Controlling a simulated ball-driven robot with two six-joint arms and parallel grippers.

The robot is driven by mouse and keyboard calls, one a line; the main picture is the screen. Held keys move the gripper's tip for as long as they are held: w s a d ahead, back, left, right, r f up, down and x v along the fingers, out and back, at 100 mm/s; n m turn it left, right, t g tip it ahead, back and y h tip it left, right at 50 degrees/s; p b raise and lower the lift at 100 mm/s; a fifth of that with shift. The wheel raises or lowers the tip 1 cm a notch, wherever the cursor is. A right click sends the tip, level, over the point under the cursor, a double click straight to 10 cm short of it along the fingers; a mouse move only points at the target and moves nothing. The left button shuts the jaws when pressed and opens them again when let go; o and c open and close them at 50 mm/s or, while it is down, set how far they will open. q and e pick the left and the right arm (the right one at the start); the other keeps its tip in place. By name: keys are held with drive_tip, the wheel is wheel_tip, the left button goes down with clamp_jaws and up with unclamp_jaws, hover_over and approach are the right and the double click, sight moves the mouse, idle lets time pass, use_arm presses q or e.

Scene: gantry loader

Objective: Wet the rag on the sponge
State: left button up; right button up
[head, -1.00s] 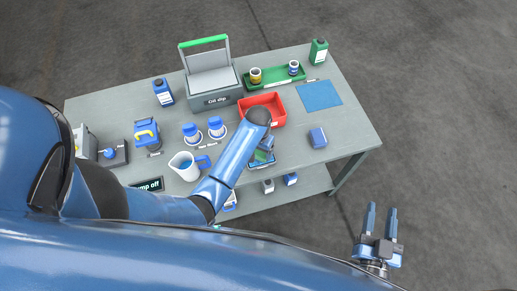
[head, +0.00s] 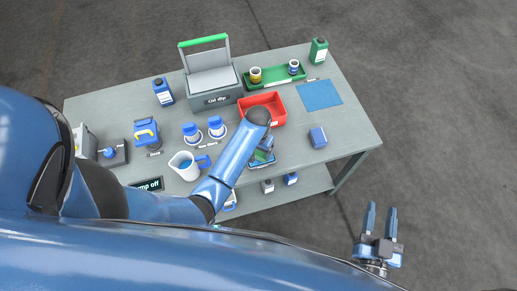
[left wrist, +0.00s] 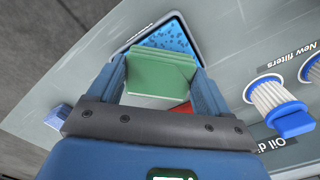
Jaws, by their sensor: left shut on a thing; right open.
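My left gripper (left wrist: 160,85) is shut on a folded green rag (left wrist: 160,72). The blue speckled sponge (left wrist: 168,38) lies in a pale-rimmed tray just beyond the rag in the left wrist view. The rag overlaps the sponge's near part in that view; I cannot tell whether they touch. In the head view my left arm reaches over the table and partly covers the gripper, rag and sponge at the table's front edge. My right gripper (head: 379,223) is open and empty, off the table at the lower right.
A red bin (head: 280,114) stands just behind my left arm, with a blue mat (head: 319,95) to its right. A jug (head: 184,166) and two filters stand left of the arm. An oil dip box (head: 213,99) is behind.

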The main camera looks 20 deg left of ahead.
sight(258, 152)
use_arm(q)
drive_tip(key=shift+f, duration=0.3)
drive_tip(key=shift+s+f, duration=0.1)
idle(1.8)
wheel_tip(258, 152, up, 7)
drive_tip(key=p, duration=0.7)
drive_tip(key=shift+p, duration=0.3)
idle(0.6)
